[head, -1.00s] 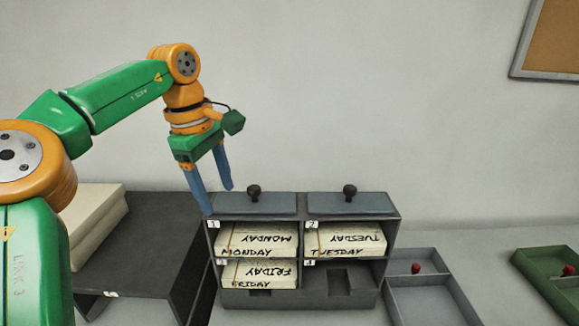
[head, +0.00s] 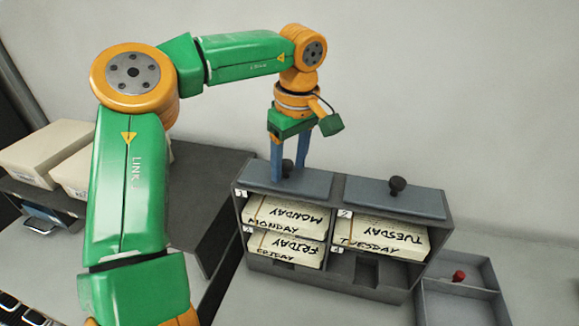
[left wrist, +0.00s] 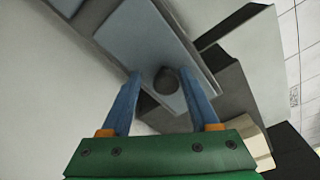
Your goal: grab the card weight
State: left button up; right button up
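Two flat grey-blue card weights with dark knobs lie on top of the card rack, the left one (head: 314,187) and the right one (head: 400,197). My left gripper (head: 288,172) points down over the left card weight, its blue fingers open. In the left wrist view, the weight's round dark knob (left wrist: 167,80) appears between the two fingertips (left wrist: 160,74), with a gap on each side. I cannot tell how far down the fingers reach around the knob. My right gripper is not in view.
The dark rack (head: 436,252) holds stacks of cards marked Monday, Tuesday and Friday; its lower right slot (head: 365,272) is empty. A grey tray (head: 460,311) with a red-knobbed item (head: 459,276) stands to the right. Pale boxes (head: 35,150) sit on a dark stand at left.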

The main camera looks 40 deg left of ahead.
pick_arm(q)
jog(key=shift+s+a, duration=0.1)
jog(key=shift+s, duration=0.2)
grip_shut()
jog(key=shift+w, duration=0.1)
dwell(0.8)
